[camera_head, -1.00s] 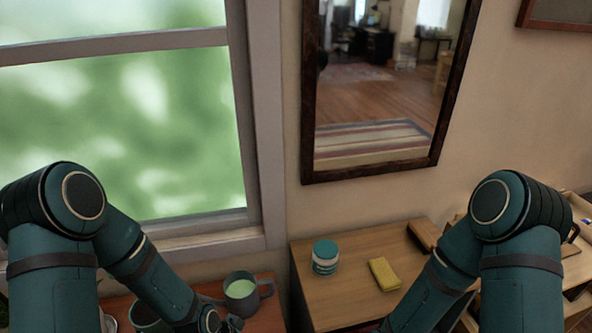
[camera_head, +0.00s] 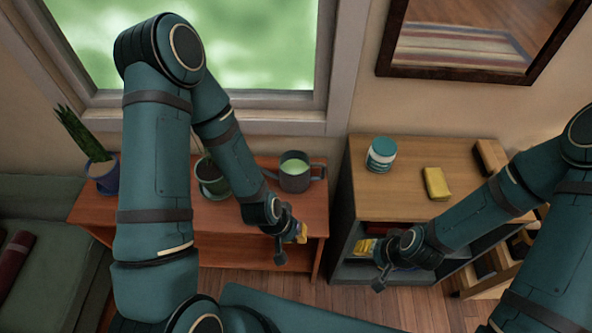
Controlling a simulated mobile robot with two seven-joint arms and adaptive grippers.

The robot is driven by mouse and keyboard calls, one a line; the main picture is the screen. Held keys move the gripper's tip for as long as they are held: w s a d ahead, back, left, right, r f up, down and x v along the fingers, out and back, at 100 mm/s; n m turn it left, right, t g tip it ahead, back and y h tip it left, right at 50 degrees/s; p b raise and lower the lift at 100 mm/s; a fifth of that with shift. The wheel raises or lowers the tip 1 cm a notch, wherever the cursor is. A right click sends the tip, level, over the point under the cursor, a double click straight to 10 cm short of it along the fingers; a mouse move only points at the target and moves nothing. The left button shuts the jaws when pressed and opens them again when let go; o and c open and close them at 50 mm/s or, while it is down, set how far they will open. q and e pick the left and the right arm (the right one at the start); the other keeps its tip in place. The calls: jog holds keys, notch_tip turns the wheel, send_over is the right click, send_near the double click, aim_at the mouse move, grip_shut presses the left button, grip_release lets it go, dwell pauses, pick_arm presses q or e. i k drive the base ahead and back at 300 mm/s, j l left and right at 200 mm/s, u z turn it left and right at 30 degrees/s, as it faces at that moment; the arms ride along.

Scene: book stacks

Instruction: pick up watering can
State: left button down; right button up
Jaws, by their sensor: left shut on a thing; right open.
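A dark grey can-like vessel (camera_head: 295,176) with pale green inside and a handle on its right stands upright on the reddish wooden table (camera_head: 225,238).
A teal-lidded jar (camera_head: 381,155) and a yellow sponge (camera_head: 436,184) sit on the shelf unit's top. A potted plant (camera_head: 103,170) and a dark pot (camera_head: 211,175) stand on the table. A green sofa (camera_head: 40,255) is at left. Wooden floor shows below.

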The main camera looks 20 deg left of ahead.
aim_at(294, 178)
jog(key=u, duration=2.05)
jog(key=z, duration=1.45)
jog(key=i+j+u, duration=0.15)
jog(key=j, duration=0.15)
jog(key=i+j+u, duration=0.15)
jog(key=k+j, duration=0.05)
jog(key=j, duration=0.05)
